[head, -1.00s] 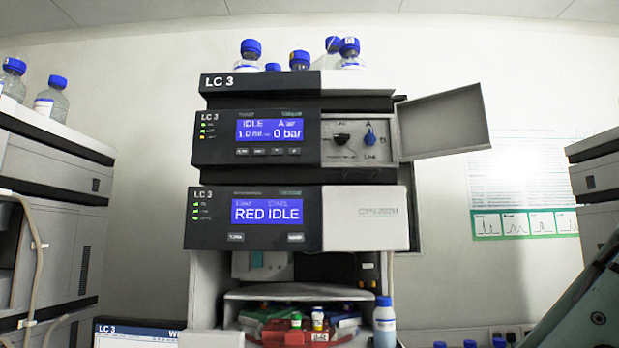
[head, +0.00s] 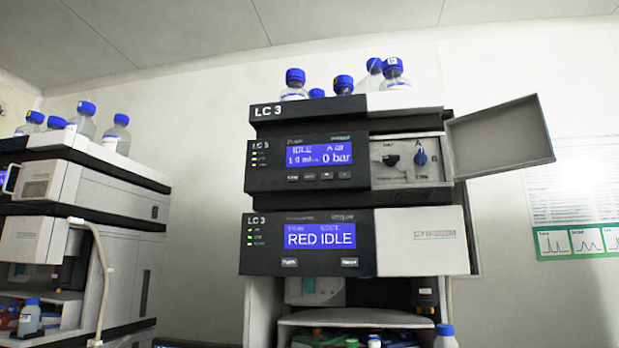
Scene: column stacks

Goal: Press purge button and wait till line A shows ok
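The LC 3 stack stands right of centre in the head view. Its upper module, the pump (head: 271,179), has a blue display (head: 319,155) reading IDLE and 0 bar, with a line A marking that I cannot read fully. Several small dark buttons sit in a row under this display; the leftmost one (head: 293,178) has a label too small to read surely. The pump's right door (head: 500,138) is swung open, showing a black knob (head: 391,160) and a blue knob (head: 421,157) with an A above it. My gripper is not in view.
The lower module's display (head: 320,236) reads RED IDLE. Blue-capped bottles (head: 294,86) stand on top of the stack. Another instrument stack (head: 75,200) stands at left, with wall between the two. The open door juts out to the right.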

